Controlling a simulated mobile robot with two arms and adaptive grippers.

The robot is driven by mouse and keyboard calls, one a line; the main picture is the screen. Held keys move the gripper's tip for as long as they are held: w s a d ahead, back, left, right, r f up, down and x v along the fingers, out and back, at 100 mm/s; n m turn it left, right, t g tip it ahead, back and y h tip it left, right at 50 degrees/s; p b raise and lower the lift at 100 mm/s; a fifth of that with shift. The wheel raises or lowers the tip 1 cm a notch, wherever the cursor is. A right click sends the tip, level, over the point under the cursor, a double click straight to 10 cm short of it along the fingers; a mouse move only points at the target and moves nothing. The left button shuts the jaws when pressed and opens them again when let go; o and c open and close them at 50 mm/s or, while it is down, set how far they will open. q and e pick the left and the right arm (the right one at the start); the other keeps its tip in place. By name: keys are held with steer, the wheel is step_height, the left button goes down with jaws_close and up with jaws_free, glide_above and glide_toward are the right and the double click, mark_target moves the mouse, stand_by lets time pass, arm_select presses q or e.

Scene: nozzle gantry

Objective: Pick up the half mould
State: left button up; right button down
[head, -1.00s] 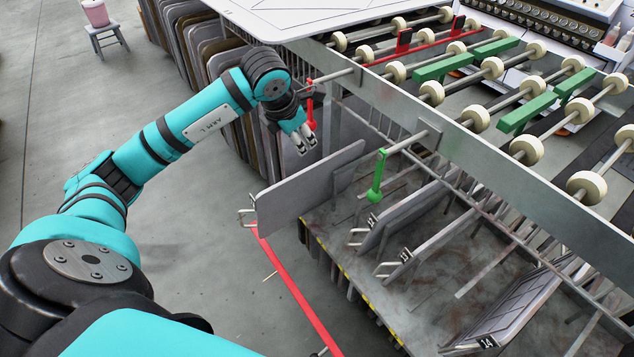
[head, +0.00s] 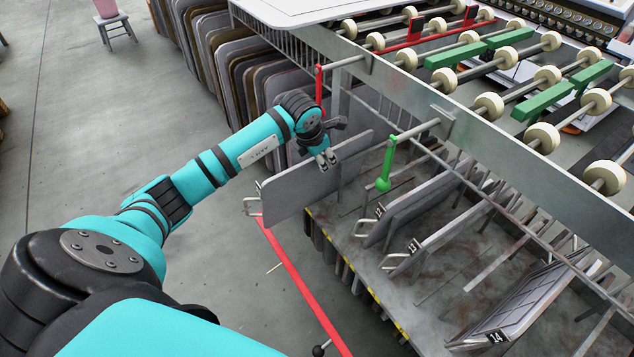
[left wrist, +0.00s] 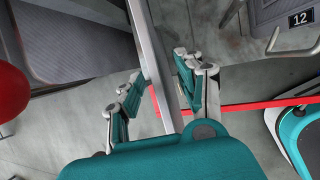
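The half mould (head: 300,190), a flat grey panel with a wire handle at its left end, stands upright in the rack. In the left wrist view, its narrow edge (left wrist: 150,45) runs between my fingers. My left gripper (head: 327,160) is at the panel's top edge, right of its middle. In the left wrist view, the gripper (left wrist: 157,90) is open with one finger on each side of the panel, and gaps show beside it. The fingers do not look closed on it. My right gripper is not in view.
More grey panels (head: 410,215) stand in the rack to the right, tagged 12, 13 and 14. A green lever (head: 386,170) and a red lever (head: 319,90) hang near the gripper. A red bar (head: 295,280) runs along the rack's front. Open floor lies left.

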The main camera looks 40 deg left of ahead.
arm_select(q)
steer(key=shift+w+a+f, duration=0.1)
steer(key=shift+w+f, duration=0.25)
steer(key=shift+f, duration=0.3)
steer(key=shift+c, duration=0.4)
jaws_close()
steer(key=shift+w+r, duration=0.15)
steer(key=shift+r, duration=0.05)
